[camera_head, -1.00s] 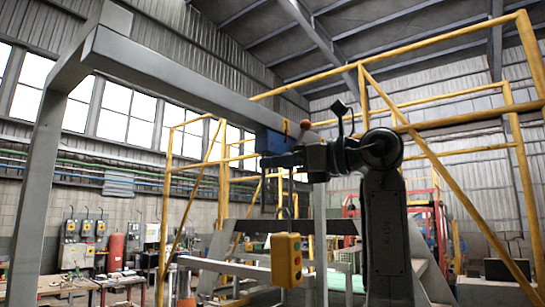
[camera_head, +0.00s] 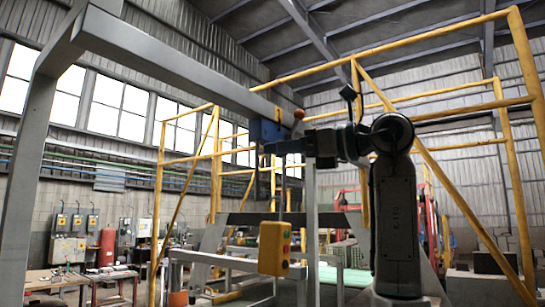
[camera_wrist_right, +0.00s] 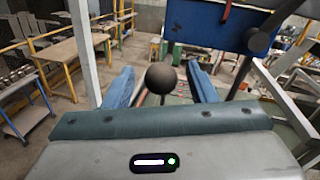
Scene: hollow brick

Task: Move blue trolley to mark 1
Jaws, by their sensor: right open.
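The blue trolley (camera_head: 266,131) hangs on the grey overhead beam (camera_head: 175,62), near the beam's right end. It also fills the upper right of the right wrist view (camera_wrist_right: 205,22). A small yellow patch (camera_head: 278,114) shows beside it on the beam; I cannot read it. My right gripper (camera_head: 272,147) reaches left, just below the trolley. In the right wrist view its blue fingers (camera_wrist_right: 161,88) are open, with a dark round knob (camera_wrist_right: 161,78) showing between them. I cannot tell whether they touch it. My left gripper is not in view.
A yellow control box (camera_head: 274,248) hangs below the trolley. A red ball (camera_head: 299,114) is at the trolley's right. Yellow railings (camera_head: 430,145) surround the area, and a grey post (camera_head: 312,225) stands below the beam. Workbenches (camera_head: 75,278) are at the left.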

